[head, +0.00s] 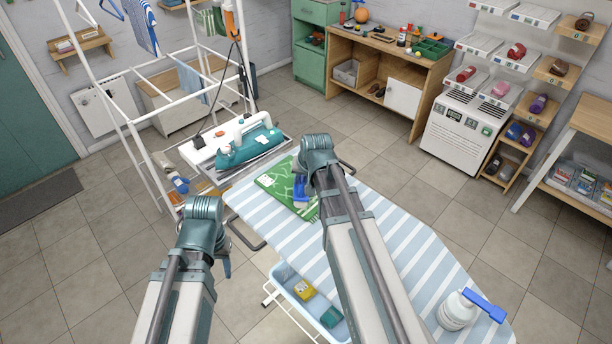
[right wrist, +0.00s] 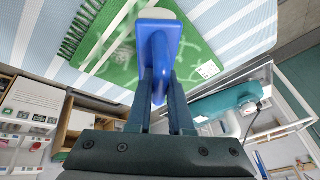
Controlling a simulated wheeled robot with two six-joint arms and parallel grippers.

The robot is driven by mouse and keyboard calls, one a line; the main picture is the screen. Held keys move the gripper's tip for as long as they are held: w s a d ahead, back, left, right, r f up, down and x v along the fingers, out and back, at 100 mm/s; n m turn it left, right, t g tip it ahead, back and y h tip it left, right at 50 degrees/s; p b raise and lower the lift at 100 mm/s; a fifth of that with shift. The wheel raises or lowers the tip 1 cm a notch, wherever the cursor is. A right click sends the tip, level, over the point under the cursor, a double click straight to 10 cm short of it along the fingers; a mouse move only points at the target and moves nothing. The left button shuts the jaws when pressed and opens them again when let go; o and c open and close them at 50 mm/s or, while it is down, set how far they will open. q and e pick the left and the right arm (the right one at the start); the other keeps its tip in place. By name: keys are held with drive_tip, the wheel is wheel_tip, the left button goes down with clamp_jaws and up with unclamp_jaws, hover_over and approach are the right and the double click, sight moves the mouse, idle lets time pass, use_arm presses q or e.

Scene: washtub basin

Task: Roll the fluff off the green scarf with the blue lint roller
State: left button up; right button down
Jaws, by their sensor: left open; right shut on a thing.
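The green scarf (head: 273,181), with pale markings and a fringed end, lies on the striped ironing board. It also shows in the right wrist view (right wrist: 112,48). I cannot tell fluff from pattern in the pale marks. The blue lint roller (head: 301,191) is in my right gripper (head: 303,182), over the scarf. In the right wrist view my fingers are shut on its blue handle (right wrist: 158,45), and a pale roller end shows beyond it. Whether the roller touches the scarf is unclear. My left gripper (head: 226,266) is open and empty, left of the board, mostly hidden behind its wrist.
A teal steam iron (head: 250,145) rests at the far end. A white drying rack (head: 140,130) stands left. A bin (head: 290,285) sits below the board.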

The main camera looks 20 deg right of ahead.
drive_tip(key=shift+s+d+f, duration=0.1)
drive_tip(key=shift+s+d, duration=0.2)
drive_tip(key=shift+s, duration=0.5)
drive_tip(key=shift+w+d, duration=0.45)
drive_tip(key=shift+d, duration=0.35)
drive_tip(key=shift+w+d, duration=0.4)
drive_tip(key=shift+d, duration=0.35)
drive_tip(key=shift+d, duration=0.1)
drive_tip(key=shift+w+d, duration=0.35)
drive_tip(key=shift+d, duration=0.35)
drive_tip(key=shift+w+d, duration=0.35)
drive_tip(key=shift+d, duration=0.35)
drive_tip(key=shift+w+d, duration=0.4)
drive_tip(key=shift+d, duration=0.35)
drive_tip(key=shift+w+d, duration=0.4)
drive_tip(key=shift+d, duration=0.35)
wheel_tip(320, 180, up, 6)
drive_tip(key=p, duration=0.6)
